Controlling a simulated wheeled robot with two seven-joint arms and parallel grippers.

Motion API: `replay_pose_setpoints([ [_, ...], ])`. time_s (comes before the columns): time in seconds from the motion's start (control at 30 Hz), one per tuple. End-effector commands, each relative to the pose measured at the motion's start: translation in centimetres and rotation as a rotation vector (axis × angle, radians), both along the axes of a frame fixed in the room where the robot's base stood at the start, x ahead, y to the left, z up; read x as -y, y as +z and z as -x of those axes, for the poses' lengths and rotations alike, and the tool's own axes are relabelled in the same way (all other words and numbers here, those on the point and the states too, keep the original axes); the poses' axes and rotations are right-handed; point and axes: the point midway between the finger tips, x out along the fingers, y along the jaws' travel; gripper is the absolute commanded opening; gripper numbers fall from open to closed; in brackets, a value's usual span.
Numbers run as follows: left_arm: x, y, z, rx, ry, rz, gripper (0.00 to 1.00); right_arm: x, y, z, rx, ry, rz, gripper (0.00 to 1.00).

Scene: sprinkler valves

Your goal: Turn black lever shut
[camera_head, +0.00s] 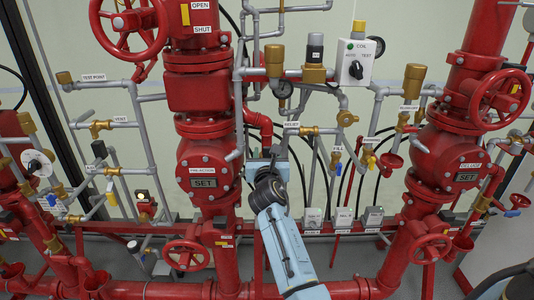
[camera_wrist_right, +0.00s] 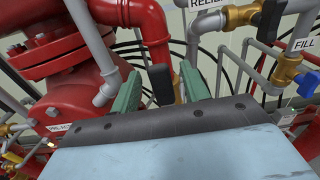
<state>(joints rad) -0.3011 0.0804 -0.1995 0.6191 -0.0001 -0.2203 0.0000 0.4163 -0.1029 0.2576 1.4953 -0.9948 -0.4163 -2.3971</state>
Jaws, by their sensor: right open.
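My right gripper (camera_head: 264,158) reaches up from below to the pipes between the large red valve column and the small fittings under the relief label. In the right wrist view its two green fingers (camera_wrist_right: 160,84) stand apart. A black lever (camera_wrist_right: 162,86) shows upright in the gap between the fingers; I cannot tell whether either finger touches it. A brass fitting lies just behind it. In the head view the lever is hidden by my gripper and arm. My left gripper is not in view.
A red elbow pipe (camera_wrist_right: 150,25) and grey pipe (camera_wrist_right: 95,50) run close to the left finger. A brass relief valve (camera_wrist_right: 240,14) with a black handle (camera_wrist_right: 270,18) and a brass fill valve (camera_wrist_right: 287,68) stand to the right. Black hoses pass behind.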

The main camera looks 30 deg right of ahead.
Motion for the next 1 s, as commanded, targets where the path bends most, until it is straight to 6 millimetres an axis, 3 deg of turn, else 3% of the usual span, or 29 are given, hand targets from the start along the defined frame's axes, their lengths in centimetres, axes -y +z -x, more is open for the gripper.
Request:
replay_pose_setpoints([
  [0.2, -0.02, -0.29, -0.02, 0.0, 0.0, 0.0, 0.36, 0.8, -0.03, -1.3, 0.0, 0.0, 0.0, 0.45],
  [0.5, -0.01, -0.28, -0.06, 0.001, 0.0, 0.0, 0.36, 0.86, 0.0, -1.41, 0.0, 0.001, 0.0, 0.45],
  [0.83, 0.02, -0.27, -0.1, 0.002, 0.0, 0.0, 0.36, 0.83, -0.01, -1.39, 0.001, 0.001, -0.001, 0.02],
  [1.0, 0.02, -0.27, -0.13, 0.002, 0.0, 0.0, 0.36, 0.83, -0.02, -1.39, 0.001, 0.001, -0.001, 0.0],
])
